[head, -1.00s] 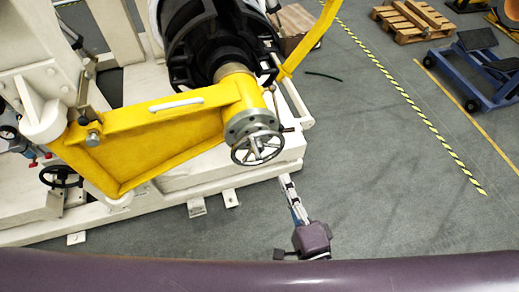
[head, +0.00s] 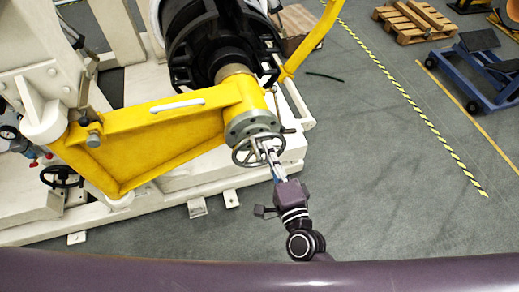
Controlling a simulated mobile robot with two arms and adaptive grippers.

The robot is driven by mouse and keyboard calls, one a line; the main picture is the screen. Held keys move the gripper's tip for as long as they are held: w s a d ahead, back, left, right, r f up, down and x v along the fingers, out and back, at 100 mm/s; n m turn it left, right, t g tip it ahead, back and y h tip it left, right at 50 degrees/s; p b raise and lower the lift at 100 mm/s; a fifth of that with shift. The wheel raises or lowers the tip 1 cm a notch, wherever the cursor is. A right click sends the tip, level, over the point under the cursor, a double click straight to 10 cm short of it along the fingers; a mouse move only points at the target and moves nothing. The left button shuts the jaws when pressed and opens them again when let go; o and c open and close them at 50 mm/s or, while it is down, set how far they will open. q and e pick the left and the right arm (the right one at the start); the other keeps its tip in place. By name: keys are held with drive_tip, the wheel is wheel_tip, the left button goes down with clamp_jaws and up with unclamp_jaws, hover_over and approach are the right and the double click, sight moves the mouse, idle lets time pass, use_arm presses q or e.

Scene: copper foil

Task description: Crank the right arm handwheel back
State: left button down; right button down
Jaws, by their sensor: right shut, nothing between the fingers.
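The right arm handwheel (head: 241,157) is a grey spoked wheel below the round flange at the right end of the yellow arm (head: 155,140). My right gripper (head: 267,149) reaches up from below and overlaps the right side of the wheel. Its fingers are shut with nothing between them. They hide part of the rim and hub; I cannot tell whether they touch the wheel. My left gripper is not in view.
A second, dark handwheel (head: 62,176) sits on the white machine base (head: 170,186) at the left. A black drum (head: 205,45) is behind the yellow arm. A blue cart (head: 478,68) and a wooden pallet (head: 411,22) stand far right. The grey floor at right is mostly clear.

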sight(257, 154)
drive_tip(key=a+f+b, duration=0.1)
drive_tip(key=a, duration=0.1)
drive_tip(key=s+a+f+b, duration=0.1)
drive_tip(key=a, duration=0.1)
drive_tip(key=s+a+f+b, duration=0.1)
drive_tip(key=a+b, duration=0.1)
drive_tip(key=shift+s+a+f, duration=0.1)
drive_tip(key=shift+s+a, duration=0.1)
drive_tip(key=shift+a, duration=0.2)
drive_tip(key=f+b, duration=0.1)
drive_tip(key=a+f+b, duration=0.1)
drive_tip(key=f+b, duration=0.2)
drive_tip(key=b, duration=0.1)
drive_tip(key=shift+s+a+f, duration=0.4)
drive_tip(key=w+d+f+b, duration=0.1)
drive_tip(key=d+f+b, duration=0.5)
drive_tip(key=f+b, duration=0.4)
drive_tip(key=w+d+r+p, duration=0.3)
drive_tip(key=d, duration=0.4)
wheel_tip(257, 154, up, 14)
drive_tip(key=p, duration=1.4)
drive_tip(key=shift+s+a+r+p, duration=0.1)
drive_tip(key=shift+s+a+p, duration=0.2)
drive_tip(key=shift+a, duration=1)
drive_tip(key=shift+s+a+r+p, duration=0.15)
drive_tip(key=shift+s+a+p, duration=0.2)
drive_tip(key=shift+a, duration=0.9)
drive_tip(key=shift+s+a+r+p, duration=0.15)
drive_tip(key=shift+s+a, duration=0.25)
drive_tip(key=shift+a, duration=0.9)
